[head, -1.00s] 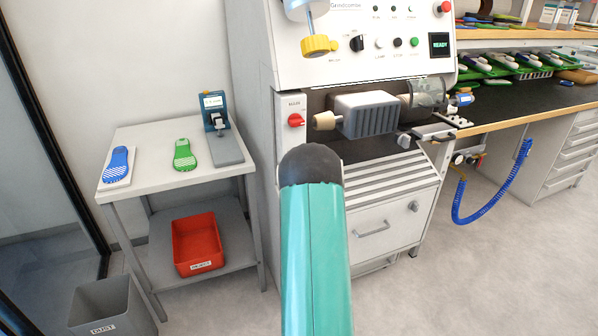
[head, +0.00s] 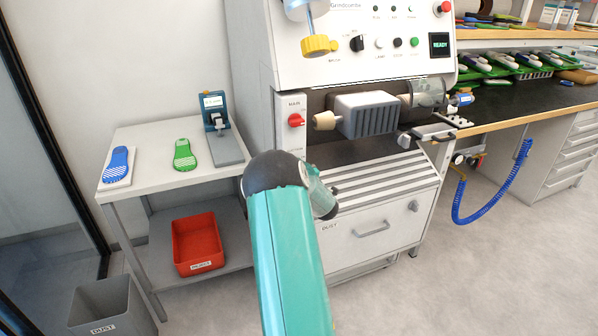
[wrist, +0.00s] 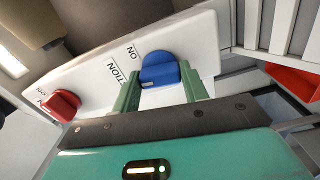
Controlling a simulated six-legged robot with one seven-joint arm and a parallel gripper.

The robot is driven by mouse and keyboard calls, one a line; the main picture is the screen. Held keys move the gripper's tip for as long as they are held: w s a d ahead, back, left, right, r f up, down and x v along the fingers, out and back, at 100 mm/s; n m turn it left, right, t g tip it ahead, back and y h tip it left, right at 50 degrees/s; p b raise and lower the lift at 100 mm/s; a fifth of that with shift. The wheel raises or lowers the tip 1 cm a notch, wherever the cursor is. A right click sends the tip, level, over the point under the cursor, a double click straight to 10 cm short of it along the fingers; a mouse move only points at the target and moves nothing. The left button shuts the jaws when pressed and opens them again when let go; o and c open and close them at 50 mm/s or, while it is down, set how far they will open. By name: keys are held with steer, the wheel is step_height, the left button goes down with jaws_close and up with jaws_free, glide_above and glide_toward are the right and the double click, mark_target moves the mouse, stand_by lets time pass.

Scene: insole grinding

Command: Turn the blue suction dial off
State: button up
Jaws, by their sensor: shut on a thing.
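The blue suction dial (wrist: 159,70) shows in the wrist view on a white panel, beside black lettering that reads ON and part of SUCTION. A small pale mark is on the dial's lower left face. My gripper (wrist: 160,84) has its two green fingers on either side of the dial, shut on it. In the head view my teal arm hides the dial and the gripper.
A red MAIN dial (head: 295,120) sits on the same panel, above the suction lettering; it is also in the wrist view (wrist: 61,104). A side table (head: 130,142) with insoles and a red bin (head: 197,245) stand left of the machine.

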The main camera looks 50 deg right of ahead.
steer(key=shift+n, duration=0.6)
steer(key=o, duration=1)
steer(key=v, duration=1.3)
steer(key=shift+s+a, duration=0.15)
steer(key=shift+s, duration=0.2)
